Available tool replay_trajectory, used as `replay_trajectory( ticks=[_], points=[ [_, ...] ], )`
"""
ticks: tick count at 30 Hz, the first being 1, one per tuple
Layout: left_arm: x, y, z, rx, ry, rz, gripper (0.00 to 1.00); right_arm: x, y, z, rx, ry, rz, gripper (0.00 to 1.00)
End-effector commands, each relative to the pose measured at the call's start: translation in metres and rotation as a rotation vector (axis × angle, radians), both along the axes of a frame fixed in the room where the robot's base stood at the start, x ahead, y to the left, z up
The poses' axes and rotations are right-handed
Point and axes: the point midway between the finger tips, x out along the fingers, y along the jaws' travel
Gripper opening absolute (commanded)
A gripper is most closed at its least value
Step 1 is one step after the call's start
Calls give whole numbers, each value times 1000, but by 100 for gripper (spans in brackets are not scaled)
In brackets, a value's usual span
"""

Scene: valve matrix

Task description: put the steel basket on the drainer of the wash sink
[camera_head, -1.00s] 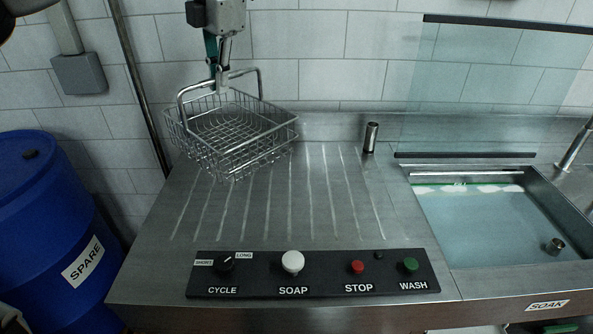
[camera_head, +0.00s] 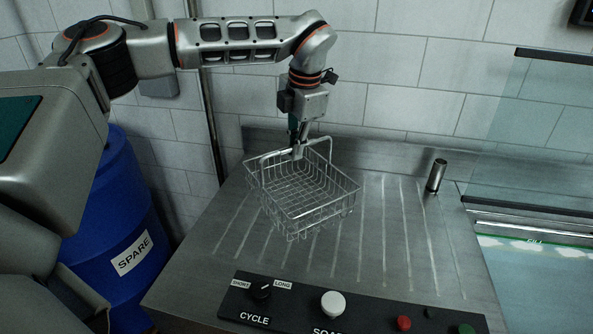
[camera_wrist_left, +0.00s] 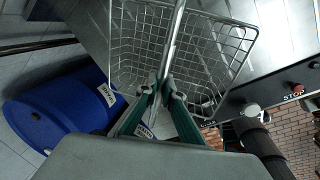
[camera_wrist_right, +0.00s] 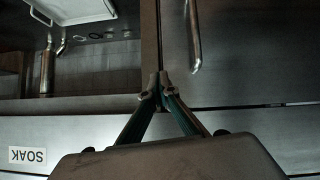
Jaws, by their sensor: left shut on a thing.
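The steel basket (camera_head: 335,212) is a wire basket with a hoop handle, seen in the head view over the back left of the ridged drainer (camera_head: 405,240). I cannot tell whether its bottom touches the drainer. My left gripper (camera_head: 298,152) is shut on the basket's handle from above. In the left wrist view, the fingertips (camera_wrist_left: 165,88) close on the handle bar (camera_wrist_left: 173,45), with the wire basket (camera_wrist_left: 215,50) beyond. My right gripper (camera_wrist_right: 156,88) looks shut and empty, in front of a steel cabinet front.
A control panel (camera_head: 300,290) with knobs and buttons runs along the drainer's front. A short steel cylinder (camera_head: 436,176) stands at the back right. A glass screen (camera_head: 535,140) rises beyond it. A blue barrel (camera_head: 125,225) marked SPARE stands left. The drainer's middle is clear.

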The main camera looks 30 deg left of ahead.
Motion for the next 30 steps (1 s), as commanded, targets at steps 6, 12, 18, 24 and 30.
replay_trajectory(
  ticks=[6,12,18,24,30],
  points=[
    [0,0,-21,-1,-2,2,0,0,-3,-1,-4,3,-3,0],
    [0,0,-37,-1,1,0,0,0,-4,-2,-7,7,-5,0],
    [0,0,-63,-1,0,2,0,-1,-7,-1,-9,10,-11,0],
    [0,0,-64,-2,-3,1,0,-1,-7,-2,-7,13,-17,0],
    [0,0,-68,0,0,2,9,-1,-6,-3,-5,12,-18,0]
  ],
)
